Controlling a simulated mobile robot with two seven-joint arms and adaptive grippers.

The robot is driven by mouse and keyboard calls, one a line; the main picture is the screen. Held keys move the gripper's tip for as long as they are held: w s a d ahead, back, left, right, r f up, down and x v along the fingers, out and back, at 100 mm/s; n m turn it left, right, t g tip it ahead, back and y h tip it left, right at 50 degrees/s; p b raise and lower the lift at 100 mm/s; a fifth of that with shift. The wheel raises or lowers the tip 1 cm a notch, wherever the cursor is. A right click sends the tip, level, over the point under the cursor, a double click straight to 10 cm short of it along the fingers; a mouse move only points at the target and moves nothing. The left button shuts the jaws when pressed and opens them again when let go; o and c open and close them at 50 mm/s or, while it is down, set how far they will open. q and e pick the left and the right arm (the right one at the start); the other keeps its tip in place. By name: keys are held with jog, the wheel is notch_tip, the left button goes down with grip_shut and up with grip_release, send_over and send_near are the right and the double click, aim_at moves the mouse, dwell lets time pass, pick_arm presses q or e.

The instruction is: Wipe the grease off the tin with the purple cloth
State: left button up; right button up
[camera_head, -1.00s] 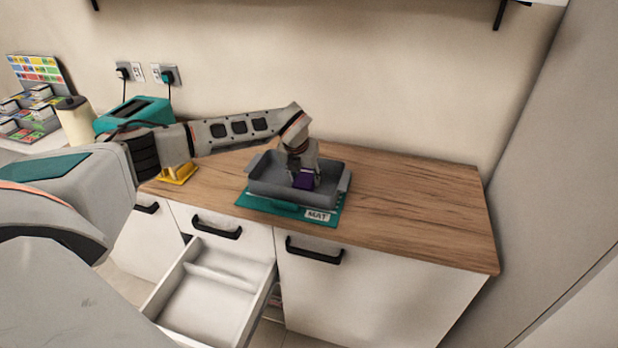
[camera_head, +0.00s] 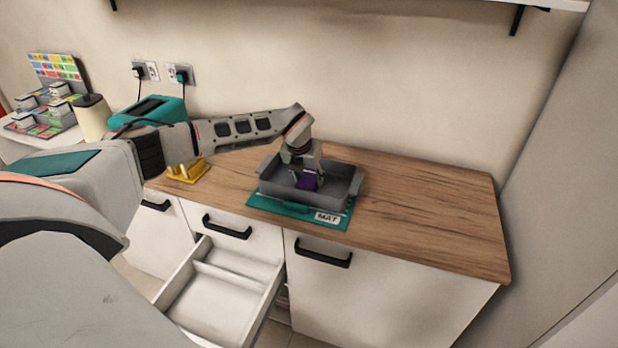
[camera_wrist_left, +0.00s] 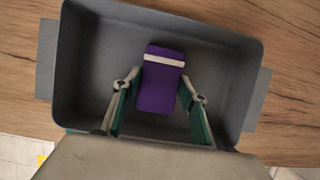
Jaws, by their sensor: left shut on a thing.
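The grey tin (camera_head: 343,190) with side handles sits on a teal mat (camera_head: 290,209) on the wooden counter. My left gripper (camera_head: 306,178) reaches down inside the tin and is shut on the purple cloth (camera_head: 307,182). In the left wrist view the cloth (camera_wrist_left: 160,85), with a white stripe, lies between the two fingers, over the floor of the tin (camera_wrist_left: 95,75). I cannot tell whether the cloth touches the tin's floor. No grease can be made out on the parts of the tin that show. My right gripper is not in view.
An open, empty-looking white drawer (camera_head: 222,290) juts out below the counter. A yellow object (camera_head: 187,172) and a teal appliance (camera_head: 150,112) stand left of the tin. The counter (camera_head: 440,215) is clear to the right.

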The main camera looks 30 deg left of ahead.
pick_arm(q)
jog(key=shift+r+p, duration=0.5)
jog(key=shift+r, duration=0.7)
notch_tip(320, 180, up, 8)
jog(key=shift+f, duration=0.25)
jog(key=shift+a, duration=0.1)
